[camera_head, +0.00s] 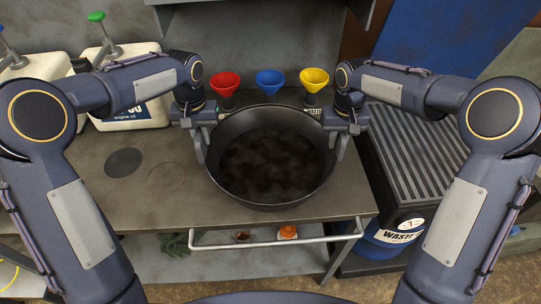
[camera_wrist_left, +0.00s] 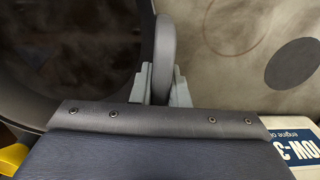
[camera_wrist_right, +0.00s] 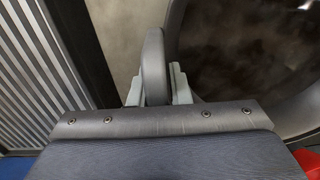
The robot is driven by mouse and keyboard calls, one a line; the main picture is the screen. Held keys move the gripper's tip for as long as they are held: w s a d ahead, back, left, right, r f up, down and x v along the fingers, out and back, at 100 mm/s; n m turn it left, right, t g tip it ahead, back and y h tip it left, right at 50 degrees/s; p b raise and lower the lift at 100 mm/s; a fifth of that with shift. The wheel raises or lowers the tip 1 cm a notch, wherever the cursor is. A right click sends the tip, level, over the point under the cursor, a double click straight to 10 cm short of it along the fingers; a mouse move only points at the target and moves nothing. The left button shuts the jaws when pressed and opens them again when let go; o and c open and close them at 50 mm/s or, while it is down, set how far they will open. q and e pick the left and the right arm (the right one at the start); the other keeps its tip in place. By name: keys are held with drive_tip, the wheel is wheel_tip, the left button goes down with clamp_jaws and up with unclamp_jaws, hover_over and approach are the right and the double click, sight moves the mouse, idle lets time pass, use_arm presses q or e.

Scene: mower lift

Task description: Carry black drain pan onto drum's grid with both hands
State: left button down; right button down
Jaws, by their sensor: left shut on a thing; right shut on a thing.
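The round black drain pan (camera_head: 265,190) is at the middle of the head view, over the workbench, with a dark patchy inside. My left gripper (camera_head: 202,147) is shut on the pan's left handle, which stands between the fingers in the left wrist view (camera_wrist_left: 165,50). My right gripper (camera_head: 341,145) is shut on the right handle, seen in the right wrist view (camera_wrist_right: 153,60). I cannot tell whether the pan touches the bench top. The drum (camera_head: 385,238) stands right of the bench, and its ribbed grid (camera_head: 412,150) is bare.
The workbench (camera_head: 155,215) has free room left of the pan. Red (camera_head: 225,82), blue (camera_head: 270,80) and yellow (camera_head: 314,78) funnels stand behind the pan. White jugs (camera_head: 125,60) stand at the back left. A rail (camera_head: 280,243) runs along the bench front.

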use_arm(q)
drive_tip(key=shift+r, duration=0.15)
use_arm(e)
drive_tip(key=shift+r, duration=0.1)
